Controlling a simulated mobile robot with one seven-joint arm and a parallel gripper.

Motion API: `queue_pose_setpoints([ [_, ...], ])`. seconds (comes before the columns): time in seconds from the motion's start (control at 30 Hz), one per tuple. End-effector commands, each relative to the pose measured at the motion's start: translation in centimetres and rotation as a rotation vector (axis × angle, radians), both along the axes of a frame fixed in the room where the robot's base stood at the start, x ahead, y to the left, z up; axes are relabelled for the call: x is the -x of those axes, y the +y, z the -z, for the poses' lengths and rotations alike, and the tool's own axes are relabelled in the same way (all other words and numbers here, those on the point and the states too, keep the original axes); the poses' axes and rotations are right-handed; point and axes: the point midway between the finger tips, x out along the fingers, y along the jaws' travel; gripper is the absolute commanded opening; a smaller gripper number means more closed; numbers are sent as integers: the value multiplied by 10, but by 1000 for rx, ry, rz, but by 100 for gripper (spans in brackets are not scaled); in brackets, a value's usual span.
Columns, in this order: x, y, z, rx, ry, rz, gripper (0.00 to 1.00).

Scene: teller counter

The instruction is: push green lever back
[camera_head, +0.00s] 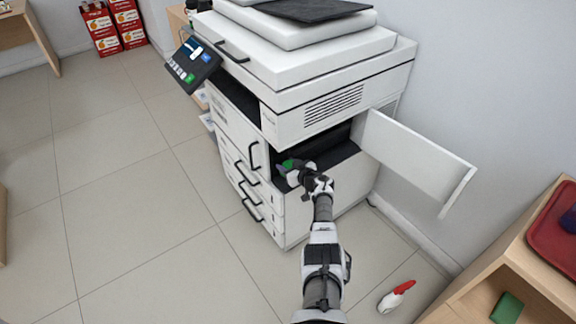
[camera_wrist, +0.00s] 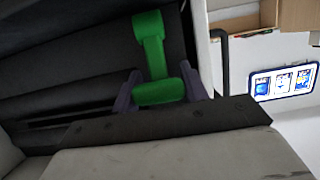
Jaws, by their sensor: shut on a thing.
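The green lever (camera_wrist: 153,50) is inside the dark opening in the side of the white printer (camera_head: 330,108). In the wrist view its crossbar end lies between the two fingers of my gripper (camera_wrist: 160,92), which is shut on it. In the head view my gripper (camera_head: 287,168) reaches into the opening, and only a small green patch of the lever (camera_head: 288,163) shows. The rest of the lever is hidden there by my gripper and the printer's edge.
The printer's side door (camera_head: 415,158) stands open to the right of my arm. Drawers with black handles (camera_head: 240,170) are on the left. A white bottle with a red top (camera_head: 395,297) lies on the floor. A wooden shelf (camera_head: 530,265) is at right.

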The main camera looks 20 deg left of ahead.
Motion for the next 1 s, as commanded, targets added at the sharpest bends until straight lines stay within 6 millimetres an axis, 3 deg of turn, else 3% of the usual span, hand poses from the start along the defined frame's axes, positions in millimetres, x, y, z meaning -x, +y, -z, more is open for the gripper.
queue_pose_setpoints([
  [0.3, 0, -1, 1, 1, 2, 3, 3],
  [0.33, 0, -1, 1, 1, 2, 3, 47],
  [0.47, 0, -1, 1, 1, 1, 3, 64],
  [0.77, 0, -1, 0, 0, 0, 2, 65],
  [1.0, 12, -17, -11, 1, 0, 3, 65],
])
